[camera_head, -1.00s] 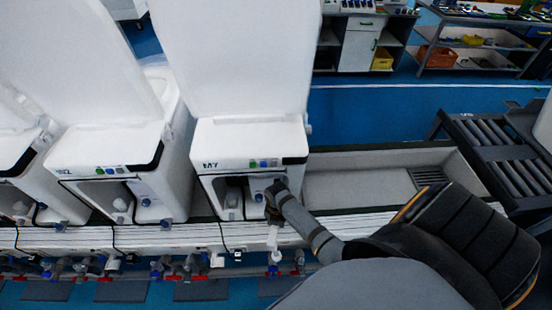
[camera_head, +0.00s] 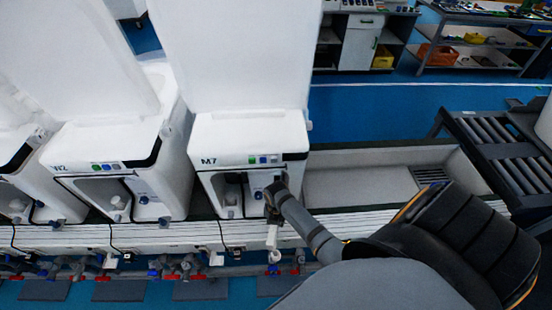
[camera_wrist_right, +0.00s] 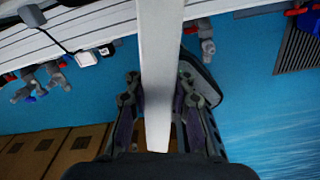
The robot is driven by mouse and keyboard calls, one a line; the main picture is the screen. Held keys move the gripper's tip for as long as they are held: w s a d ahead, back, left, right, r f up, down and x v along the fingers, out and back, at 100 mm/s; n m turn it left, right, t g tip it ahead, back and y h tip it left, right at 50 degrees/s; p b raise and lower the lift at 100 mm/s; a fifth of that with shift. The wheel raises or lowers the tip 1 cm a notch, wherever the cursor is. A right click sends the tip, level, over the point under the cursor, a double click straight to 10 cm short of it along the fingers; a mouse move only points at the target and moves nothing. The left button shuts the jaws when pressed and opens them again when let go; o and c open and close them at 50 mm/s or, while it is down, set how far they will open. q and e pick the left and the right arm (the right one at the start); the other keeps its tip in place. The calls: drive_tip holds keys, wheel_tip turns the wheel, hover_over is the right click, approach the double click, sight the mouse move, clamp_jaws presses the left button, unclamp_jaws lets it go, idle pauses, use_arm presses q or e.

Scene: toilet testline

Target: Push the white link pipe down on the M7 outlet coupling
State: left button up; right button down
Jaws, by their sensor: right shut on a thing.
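The white link pipe (camera_wrist_right: 160,40) runs down the middle of the right wrist view. Its lower end lies between my right gripper's fingers (camera_wrist_right: 158,95), which are shut on it from both sides. In the head view my right gripper (camera_head: 274,198) is at the front right of the M7 unit (camera_head: 255,137), and a short white piece of the pipe (camera_head: 272,236) shows below it. I cannot make out the M7 outlet coupling for certain, nor whether the pipe touches it. My left gripper is not in view.
A neighbouring white unit (camera_head: 100,142) stands left of M7. White rails (camera_head: 170,233) run along the front, with red and blue valves (camera_head: 180,270) below. An empty grey trough (camera_head: 370,185) lies to the right, then a roller conveyor (camera_head: 490,140).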

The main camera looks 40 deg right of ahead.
drive_tip(key=shift+w+a, duration=0.5)
drive_tip(key=shift+w, duration=0.15)
idle(0.4)
